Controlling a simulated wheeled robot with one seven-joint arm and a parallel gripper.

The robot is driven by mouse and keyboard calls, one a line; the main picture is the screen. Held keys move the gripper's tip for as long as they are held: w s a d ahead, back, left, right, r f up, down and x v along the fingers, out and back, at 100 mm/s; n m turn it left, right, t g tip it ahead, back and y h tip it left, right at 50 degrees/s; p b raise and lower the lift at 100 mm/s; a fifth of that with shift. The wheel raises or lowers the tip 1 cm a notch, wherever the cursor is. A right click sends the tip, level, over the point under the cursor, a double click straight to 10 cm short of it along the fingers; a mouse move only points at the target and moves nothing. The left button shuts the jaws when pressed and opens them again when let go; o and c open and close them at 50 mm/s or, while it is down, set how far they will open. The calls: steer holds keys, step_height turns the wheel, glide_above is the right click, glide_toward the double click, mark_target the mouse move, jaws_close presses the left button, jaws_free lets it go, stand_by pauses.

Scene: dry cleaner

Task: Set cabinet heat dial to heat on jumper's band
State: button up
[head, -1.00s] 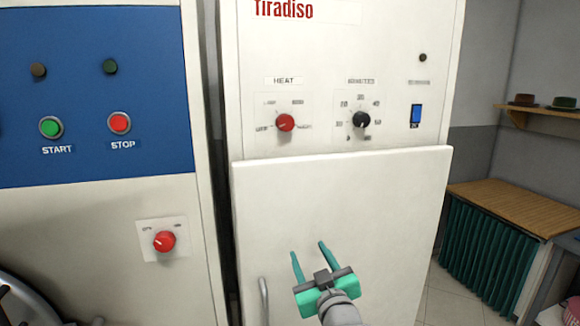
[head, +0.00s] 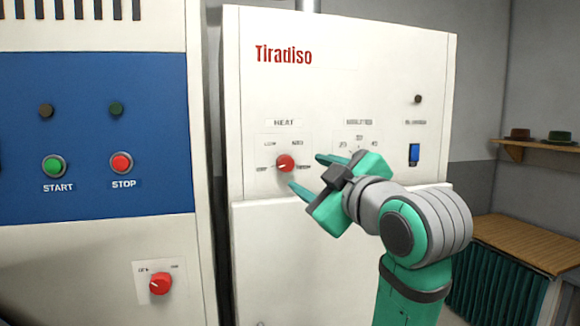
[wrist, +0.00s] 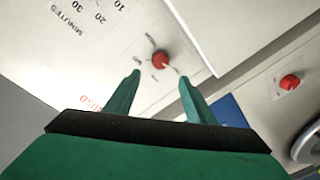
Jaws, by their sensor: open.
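The red heat dial (head: 285,163) sits under the HEAT label on the white Tiradiso cabinet (head: 345,100), with printed settings around it. It also shows in the wrist view (wrist: 160,60), just beyond my fingertips and between their lines. My gripper (head: 305,172) is open and empty, its green fingers reaching toward the dial from the right. I see no contact with the dial. My gripper and arm hide the minutes dial in the head view. The jumper and its band are not in view, and the small dial lettering is hard to read.
The blue switch (head: 414,154) is right of my gripper. The cabinet's door (head: 265,260) stands out below the panel. The left machine has a green start button (head: 54,166), a red stop button (head: 121,163) and another red dial (head: 160,284). A wooden table (head: 530,240) is at right.

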mark_target(286, 164)
steer(key=x, duration=1)
steer(key=shift+w+a, duration=0.15)
steer(key=shift+w, duration=0.15)
steer(key=shift+c, duration=0.5)
steer(key=c, duration=1)
